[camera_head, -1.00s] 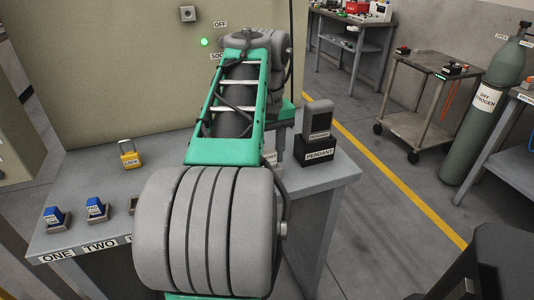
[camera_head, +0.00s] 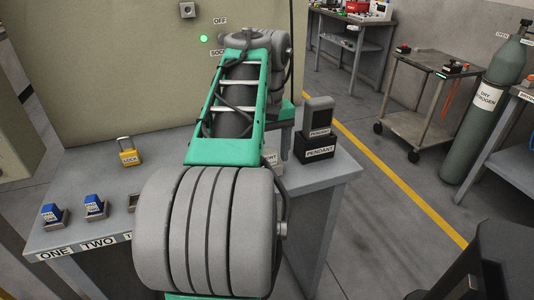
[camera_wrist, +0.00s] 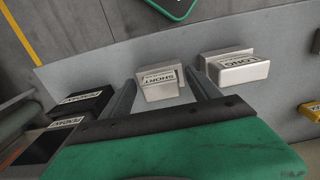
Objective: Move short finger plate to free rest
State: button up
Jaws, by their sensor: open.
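The short finger plate (camera_wrist: 160,85) is a pale block labelled SHORT on the grey bench, seen in the wrist view. My gripper (camera_wrist: 161,76) is open, with one finger on each side of that block in the picture. I cannot tell whether the fingers touch it. A similar pale block labelled LONG (camera_wrist: 238,68) sits to its right, past the right finger. In the head view my arm hides the gripper and most of the plates. Which rest is free cannot be told from these views.
The pendant (camera_head: 318,115) stands on a black holder at the bench's right end. A yellow lock (camera_head: 129,152) and blue blocks on stands labelled ONE (camera_head: 54,214) and TWO (camera_head: 95,207) are on the left. A third stand (camera_head: 133,201) is partly hidden by my arm.

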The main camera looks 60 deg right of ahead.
notch_tip(320, 180, up, 8)
jog(key=p, duration=0.7)
jog(key=shift+f, duration=0.1)
